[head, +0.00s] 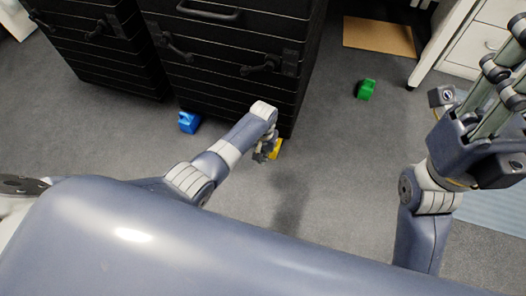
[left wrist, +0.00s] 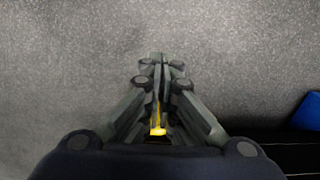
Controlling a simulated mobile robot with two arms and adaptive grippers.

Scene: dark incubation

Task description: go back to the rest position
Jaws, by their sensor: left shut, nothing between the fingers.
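My left gripper (head: 262,156) hangs low in front of the black cases, beside a yellow object (head: 275,148). In the left wrist view my left gripper (left wrist: 162,60) has its fingertips together with nothing between them. A bit of yellow (left wrist: 157,130) shows through the gap between its finger links. My right gripper (head: 508,85) is raised at the right edge of the head view. It is partly cut off, so its jaw opening is unclear.
Black stacked cases (head: 225,55) stand on the grey floor. A blue object (head: 188,122) lies by their base and also shows in the left wrist view (left wrist: 306,112). A green object (head: 366,89) lies on open floor, near a brown board (head: 380,36) and white drawers (head: 478,45).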

